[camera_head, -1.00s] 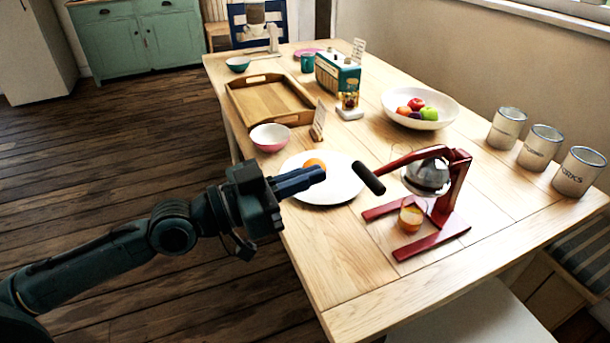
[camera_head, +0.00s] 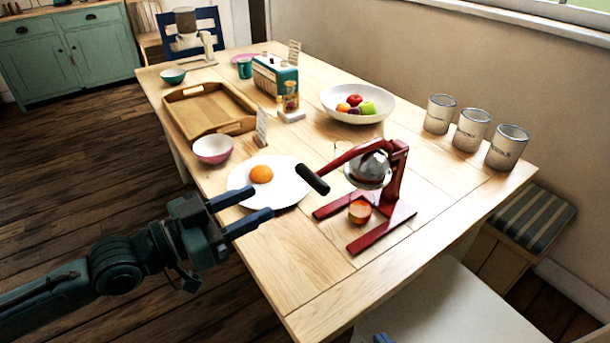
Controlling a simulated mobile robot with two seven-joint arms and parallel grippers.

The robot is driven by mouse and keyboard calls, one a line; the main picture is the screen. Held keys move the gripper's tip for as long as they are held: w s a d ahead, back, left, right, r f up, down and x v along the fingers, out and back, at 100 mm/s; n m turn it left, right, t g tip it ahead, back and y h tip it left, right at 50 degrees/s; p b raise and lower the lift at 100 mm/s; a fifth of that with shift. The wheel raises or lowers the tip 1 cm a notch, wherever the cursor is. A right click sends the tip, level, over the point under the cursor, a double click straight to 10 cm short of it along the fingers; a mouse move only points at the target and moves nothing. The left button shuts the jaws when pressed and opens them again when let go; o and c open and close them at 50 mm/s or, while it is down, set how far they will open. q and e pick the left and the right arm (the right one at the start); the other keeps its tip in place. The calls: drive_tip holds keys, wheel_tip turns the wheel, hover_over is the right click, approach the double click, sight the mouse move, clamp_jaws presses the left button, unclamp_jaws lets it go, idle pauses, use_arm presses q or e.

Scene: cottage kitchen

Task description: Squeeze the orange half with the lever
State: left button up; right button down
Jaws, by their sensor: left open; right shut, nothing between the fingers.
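The red lever juicer (camera_head: 388,190) stands on the table, with its metal dome (camera_head: 370,170) low and its lever ending in a black handle (camera_head: 313,179) pointing left. A small orange-coloured cup or glass (camera_head: 360,212) sits under the dome. An orange half (camera_head: 261,174) lies on a white plate (camera_head: 290,190) left of the juicer. My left gripper (camera_head: 249,207) is open and empty, at the plate's near-left edge, apart from the handle. Only a blue tip of my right gripper (camera_head: 383,338) shows at the bottom edge; it is shut. Whether anything is under the dome is hidden.
Behind the plate are a pink bowl (camera_head: 212,149), a wooden tray (camera_head: 205,108), a small card (camera_head: 262,127) and a radio (camera_head: 276,77). A fruit bowl (camera_head: 357,104) and canisters (camera_head: 471,129) stand toward the wall. The table's near end is clear.

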sight(307, 179)
use_arm(q)
drive_tip(key=o, duration=1.1)
drive_tip(key=p+x, duration=0.1)
drive_tip(key=x, duration=1)
drive_tip(key=shift+c, duration=0.2)
drive_tip(key=shift+w+d, duration=0.25)
drive_tip(key=shift+d, duration=0.15)
drive_tip(key=c, duration=1.3)
drive_tip(key=shift+r+p, duration=0.1)
drive_tip(key=shift+p, duration=0.2)
drive_tip(key=shift+c, duration=0.4)
